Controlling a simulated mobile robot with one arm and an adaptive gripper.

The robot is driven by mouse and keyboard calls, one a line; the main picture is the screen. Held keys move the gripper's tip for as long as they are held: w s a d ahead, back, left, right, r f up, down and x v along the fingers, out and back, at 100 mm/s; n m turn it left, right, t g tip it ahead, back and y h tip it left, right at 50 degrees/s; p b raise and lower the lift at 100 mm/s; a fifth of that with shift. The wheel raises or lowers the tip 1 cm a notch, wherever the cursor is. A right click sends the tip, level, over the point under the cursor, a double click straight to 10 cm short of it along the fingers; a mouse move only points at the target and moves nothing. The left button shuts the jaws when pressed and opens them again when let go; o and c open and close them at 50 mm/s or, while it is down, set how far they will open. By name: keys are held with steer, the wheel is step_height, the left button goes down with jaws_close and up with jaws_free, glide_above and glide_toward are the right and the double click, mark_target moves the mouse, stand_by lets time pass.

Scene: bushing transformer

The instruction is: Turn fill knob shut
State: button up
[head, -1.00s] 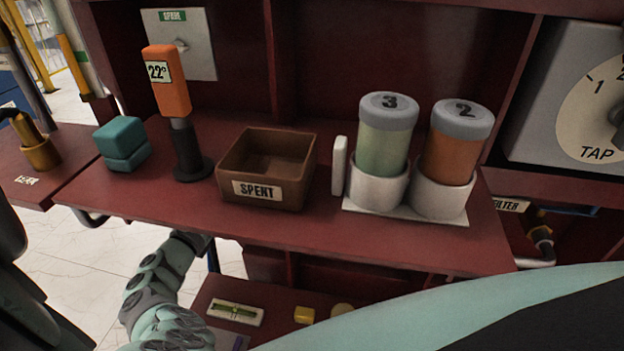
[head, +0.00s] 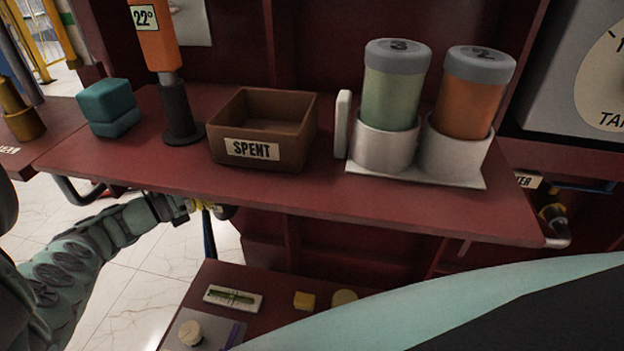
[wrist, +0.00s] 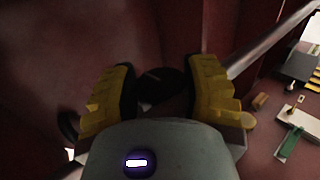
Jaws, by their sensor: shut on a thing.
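In the wrist view my gripper (wrist: 160,92) has its two yellow ribbed fingers closed on either side of a dark round knob, the fill knob (wrist: 162,82), with a small pale mark on it. The area is in shadow, so the knob's angle is hard to read. In the head view my gripper (head: 203,207) shows at the end of my arm, just under the front edge of the red shelf (head: 320,205). The knob cannot be made out clearly there.
The shelf above bears a brown SPENT box (head: 250,152), a green canister (head: 390,98) and an orange canister (head: 466,105) in white cups. A lower shelf (head: 272,280) holds a level gauge (head: 233,298) and small yellow pieces. A metal rail (wrist: 270,45) runs beside my fingers.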

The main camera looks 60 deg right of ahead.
steer(key=shift+f+m+g+y+b, duration=0.3)
steer(key=shift+m+g+b, duration=0.2)
steer(key=shift+g+b, duration=0.3)
steer(key=shift+r+m+g+b, duration=0.2)
steer(key=shift+m+g+b, duration=0.25)
steer(key=shift+b, duration=0.45)
steer(key=o, duration=1.2)
steer(key=shift+d+g, duration=0.1)
steer(key=shift+g, duration=0.15)
steer(key=shift+r, duration=0.1)
steer(key=shift+v, duration=5.95)
